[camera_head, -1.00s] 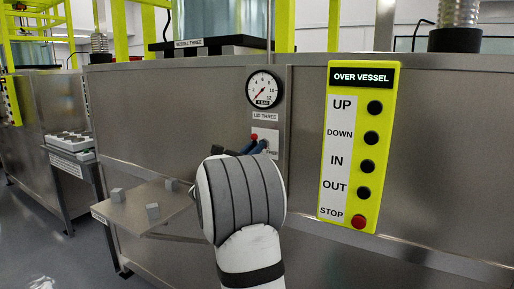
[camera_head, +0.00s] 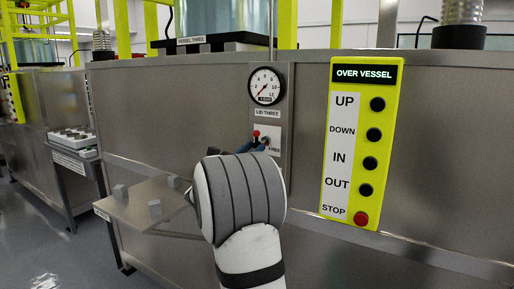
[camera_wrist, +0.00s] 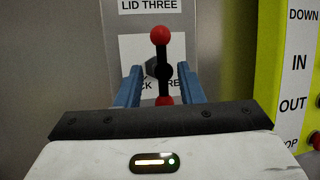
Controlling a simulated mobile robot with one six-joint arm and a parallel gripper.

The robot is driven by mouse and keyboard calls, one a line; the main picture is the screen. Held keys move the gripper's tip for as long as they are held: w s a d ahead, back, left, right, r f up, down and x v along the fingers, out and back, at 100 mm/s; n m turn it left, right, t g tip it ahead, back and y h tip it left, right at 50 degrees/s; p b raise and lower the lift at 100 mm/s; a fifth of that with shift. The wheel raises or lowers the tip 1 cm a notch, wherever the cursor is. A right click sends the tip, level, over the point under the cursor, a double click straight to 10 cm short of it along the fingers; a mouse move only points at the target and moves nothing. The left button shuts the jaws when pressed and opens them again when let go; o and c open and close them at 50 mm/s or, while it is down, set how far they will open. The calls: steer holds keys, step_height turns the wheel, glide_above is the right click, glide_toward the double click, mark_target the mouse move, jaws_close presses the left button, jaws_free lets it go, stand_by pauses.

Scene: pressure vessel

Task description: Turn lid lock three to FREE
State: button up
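The lid lock three lever (camera_wrist: 160,52) is a dark bar with a red ball at each end, on a dark hub in front of a white plate (camera_wrist: 132,47). It stands nearly upright, its top ball leaning very slightly left. The plate's lettering is partly covered; "CK" shows left of the lever and "RE" right. In the head view the lever's red ball (camera_head: 256,134) shows below the LID THREE label. My gripper (camera_wrist: 160,80) is open, with one blue finger on each side of the lever's lower half and gaps between. Its fingertips also show in the head view (camera_head: 257,146), mostly hidden by my wrist.
A pressure gauge (camera_head: 265,86) is above the lock. The yellow OVER VESSEL button panel (camera_head: 361,145) is to the right. A small shelf (camera_head: 138,207) with metal blocks juts out at lower left. The steel front between lock and panel is bare.

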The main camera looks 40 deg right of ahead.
steer(key=v, duration=0.5)
steer(key=shift+a+f, duration=0.1)
steer(key=shift+a, duration=0.2)
